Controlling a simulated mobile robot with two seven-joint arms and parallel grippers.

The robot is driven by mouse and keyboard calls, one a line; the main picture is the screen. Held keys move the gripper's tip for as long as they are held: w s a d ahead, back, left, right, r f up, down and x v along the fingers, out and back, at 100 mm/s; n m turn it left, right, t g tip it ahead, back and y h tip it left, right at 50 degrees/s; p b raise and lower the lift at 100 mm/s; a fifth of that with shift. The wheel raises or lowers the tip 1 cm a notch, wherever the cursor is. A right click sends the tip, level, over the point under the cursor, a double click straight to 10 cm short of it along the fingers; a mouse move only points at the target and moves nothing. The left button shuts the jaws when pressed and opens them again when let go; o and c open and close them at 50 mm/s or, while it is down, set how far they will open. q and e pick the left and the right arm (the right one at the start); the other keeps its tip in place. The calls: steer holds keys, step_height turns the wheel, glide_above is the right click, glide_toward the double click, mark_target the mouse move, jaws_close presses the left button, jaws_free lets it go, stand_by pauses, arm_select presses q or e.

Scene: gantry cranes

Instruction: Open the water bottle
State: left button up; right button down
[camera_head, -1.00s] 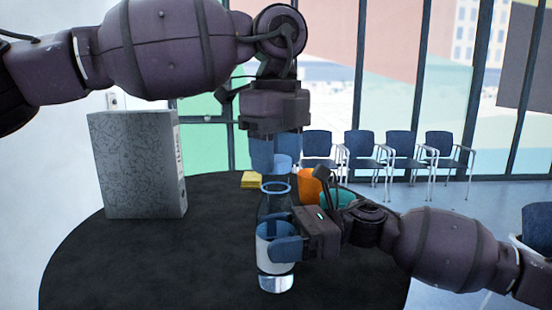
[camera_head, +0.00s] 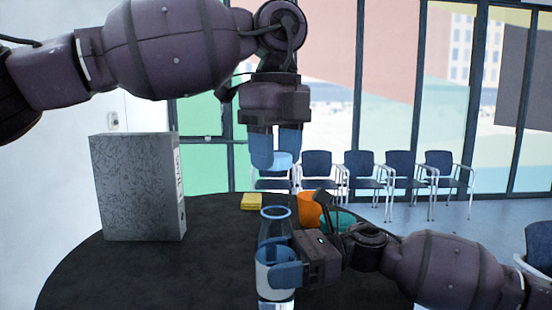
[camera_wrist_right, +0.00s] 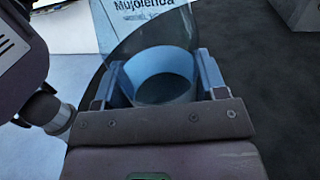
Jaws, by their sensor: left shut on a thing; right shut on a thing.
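The water bottle (camera_head: 275,229) stands upright on the dark round table. It is clear, with a blue rim at its open top and a pale band around its lower body. My right gripper (camera_head: 280,270) is shut on this lower body from the right. The bottle also shows between the fingers in the right wrist view (camera_wrist_right: 158,62). My left gripper (camera_head: 276,150) points down above the bottle, shut on the light blue cap (camera_head: 283,161). The cap is clear of the rim, with a visible gap between them. The bottle's base is cut off by the picture's lower edge.
A grey speckled binder (camera_head: 137,187) stands at the table's left. A yellow block (camera_head: 251,201), an orange cup (camera_head: 308,207) and a teal object (camera_head: 345,219) sit behind the bottle. Blue chairs (camera_head: 360,168) line the windows. The front left of the table (camera_head: 170,275) is clear.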

steer(key=shift+c, duration=0.5)
jaws_free()
